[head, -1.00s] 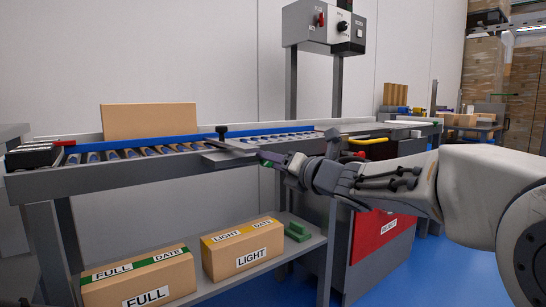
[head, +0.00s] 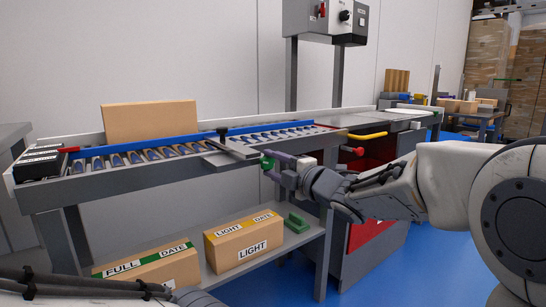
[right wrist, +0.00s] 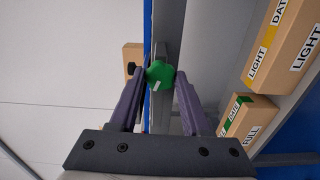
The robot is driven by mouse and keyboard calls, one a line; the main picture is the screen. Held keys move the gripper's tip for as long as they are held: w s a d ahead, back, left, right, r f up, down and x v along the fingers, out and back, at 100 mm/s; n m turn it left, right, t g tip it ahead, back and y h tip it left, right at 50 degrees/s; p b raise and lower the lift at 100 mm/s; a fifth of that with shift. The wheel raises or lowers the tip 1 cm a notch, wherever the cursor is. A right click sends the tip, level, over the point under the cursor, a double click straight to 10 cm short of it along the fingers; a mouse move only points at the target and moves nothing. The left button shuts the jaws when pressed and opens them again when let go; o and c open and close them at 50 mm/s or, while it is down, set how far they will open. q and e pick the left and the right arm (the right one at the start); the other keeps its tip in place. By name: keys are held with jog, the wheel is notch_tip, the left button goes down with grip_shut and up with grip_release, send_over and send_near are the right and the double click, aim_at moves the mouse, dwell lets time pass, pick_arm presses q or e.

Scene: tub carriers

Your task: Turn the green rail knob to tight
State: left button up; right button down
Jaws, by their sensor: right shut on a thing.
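The green rail knob (head: 267,163) is at the front side of the conveyor, by the near end of a grey crossbar. In the right wrist view the knob (right wrist: 159,72) is a round, lobed green head with a small pale mark on its lower edge. My right gripper (head: 272,167) is shut on the knob, with one purple finger on each side of it in the right wrist view (right wrist: 160,80). The fingers hide part of the knob in the head view. The knob's tight marking cannot be read.
The roller conveyor (head: 90,182) carries a cardboard box (head: 150,121) behind its blue rail. A FULL carton (head: 150,268) and a LIGHT carton (head: 243,240) sit on the shelf below, beside a green block (head: 297,223). A control box (head: 325,18) stands behind.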

jog(key=m+p, duration=0.2)
jog(key=m, duration=0.1)
jog(key=shift+r+m+p, duration=0.15)
jog(key=shift+m+p, duration=0.2)
jog(key=shift+m, duration=0.05)
jog(key=m+p, duration=0.2)
jog(key=m, duration=0.1)
jog(key=shift+m+p, duration=0.3)
jog(key=shift+p, duration=0.1)
jog(key=m+p, duration=0.3)
jog(key=m, duration=0.1)
jog(key=shift+m+p, duration=0.9)
jog(key=shift+m, duration=0.4)
jog(key=shift+f, duration=0.2)
jog(key=shift+c, duration=1.8)
grip_release()
